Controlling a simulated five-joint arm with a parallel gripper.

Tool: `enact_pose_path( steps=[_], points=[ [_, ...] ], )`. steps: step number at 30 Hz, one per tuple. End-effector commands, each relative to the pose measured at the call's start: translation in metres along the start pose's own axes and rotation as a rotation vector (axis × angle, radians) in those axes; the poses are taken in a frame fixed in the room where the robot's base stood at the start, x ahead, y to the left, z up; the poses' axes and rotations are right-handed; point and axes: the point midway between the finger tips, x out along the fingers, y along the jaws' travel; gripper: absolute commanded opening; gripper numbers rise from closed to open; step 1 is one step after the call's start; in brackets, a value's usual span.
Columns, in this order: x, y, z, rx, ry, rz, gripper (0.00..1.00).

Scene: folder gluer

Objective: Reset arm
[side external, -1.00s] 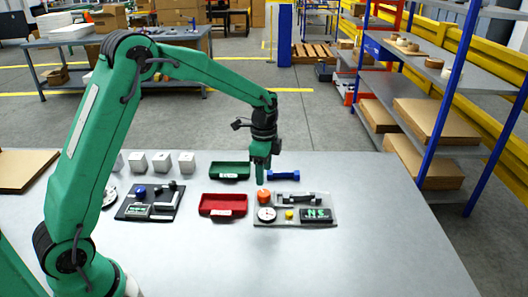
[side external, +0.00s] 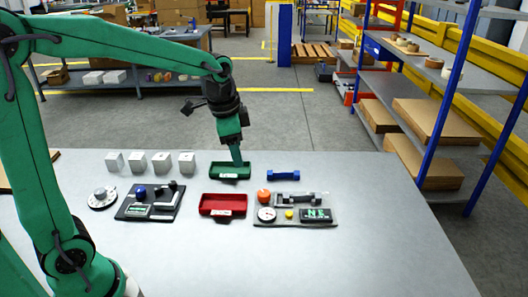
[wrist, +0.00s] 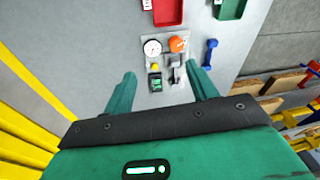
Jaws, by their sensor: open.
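My gripper (side external: 237,161) is on my green arm. In the side external view its fingertips overlap the green tray (side external: 217,171) at the back of the table; their height over it is unclear. In the wrist view my gripper (wrist: 162,80) has its two green fingers wide apart with nothing between them. Past the fingers, the grey board (wrist: 168,52) shows with a dial gauge (wrist: 152,48), an orange round piece (wrist: 178,44) and a dark display block (wrist: 155,82).
A red tray (side external: 223,205) lies in front of the green tray. A blue dumbbell-shaped part (side external: 283,175) lies to the right. Several pale blocks (side external: 138,162) and a black board (side external: 150,202) are at left. The table's front right is clear.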

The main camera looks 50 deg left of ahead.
Motion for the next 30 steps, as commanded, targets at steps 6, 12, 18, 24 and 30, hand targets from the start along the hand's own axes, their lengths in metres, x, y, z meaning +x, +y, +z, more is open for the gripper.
enact_pose_path(
  steps=[6,12,18,24,30],
  points=[
    [-0.030,0.022,0.026,-0.134,0.057,-0.036,0.57],
    [-0.049,0.042,0.052,-0.257,0.110,-0.059,0.57],
    [-0.061,0.062,0.077,-0.379,0.167,-0.077,0.57],
    [-0.067,0.082,0.102,-0.499,0.227,-0.087,0.57],
    [-0.067,0.096,0.120,-0.587,0.270,-0.089,0.57]
  ],
)
